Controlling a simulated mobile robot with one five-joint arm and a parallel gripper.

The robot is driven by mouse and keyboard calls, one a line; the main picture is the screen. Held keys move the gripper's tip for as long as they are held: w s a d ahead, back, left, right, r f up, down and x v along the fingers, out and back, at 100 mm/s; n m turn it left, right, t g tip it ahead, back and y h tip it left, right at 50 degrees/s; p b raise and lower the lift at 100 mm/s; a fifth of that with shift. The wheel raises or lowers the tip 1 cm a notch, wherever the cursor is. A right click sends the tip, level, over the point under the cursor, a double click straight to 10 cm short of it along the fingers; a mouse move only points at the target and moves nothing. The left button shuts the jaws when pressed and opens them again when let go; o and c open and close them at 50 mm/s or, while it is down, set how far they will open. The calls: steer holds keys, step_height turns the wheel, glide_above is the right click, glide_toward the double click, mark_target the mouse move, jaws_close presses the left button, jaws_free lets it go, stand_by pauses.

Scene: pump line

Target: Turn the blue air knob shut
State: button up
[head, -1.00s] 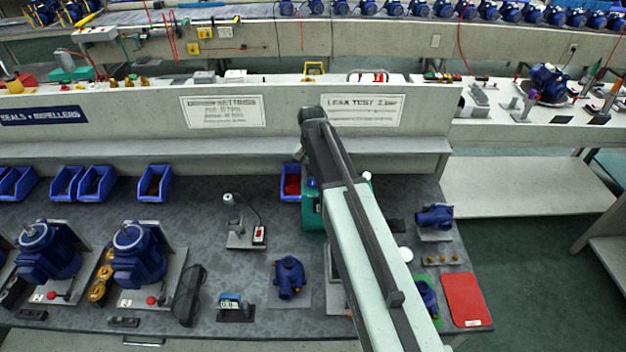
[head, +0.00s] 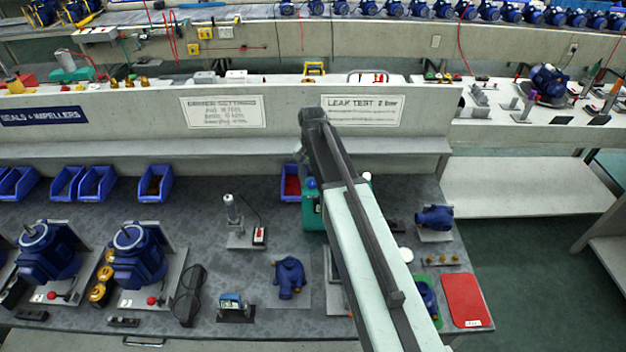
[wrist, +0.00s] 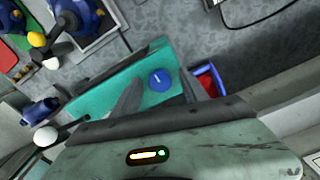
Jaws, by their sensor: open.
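The blue air knob (wrist: 160,80) is a round blue cap with a light mark on top, on a teal box (wrist: 98,105). In the wrist view it lies between and beyond the tips of my gripper (wrist: 157,82), which is open and empty. I cannot tell how far the fingertips are from the knob. In the head view the teal box (head: 313,212) stands behind my arm, which hides part of it; a bit of the blue knob (head: 311,184) shows at its top. My gripper's fingers do not show clearly there.
A blue bin with red contents (head: 291,183) stands beside the teal box; it also shows in the wrist view (wrist: 208,80). Blue pump parts (head: 289,277) and a red board (head: 467,300) lie on the grey bench. A ledge wall (head: 250,145) rises behind.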

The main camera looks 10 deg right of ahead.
mark_target(312, 182)
step_height(312, 182, up, 8)
steer(key=p, duration=0.7)
steer(key=shift+p, duration=0.35)
steer(key=shift+f, duration=0.1)
steer(key=shift+f, duration=0.1)
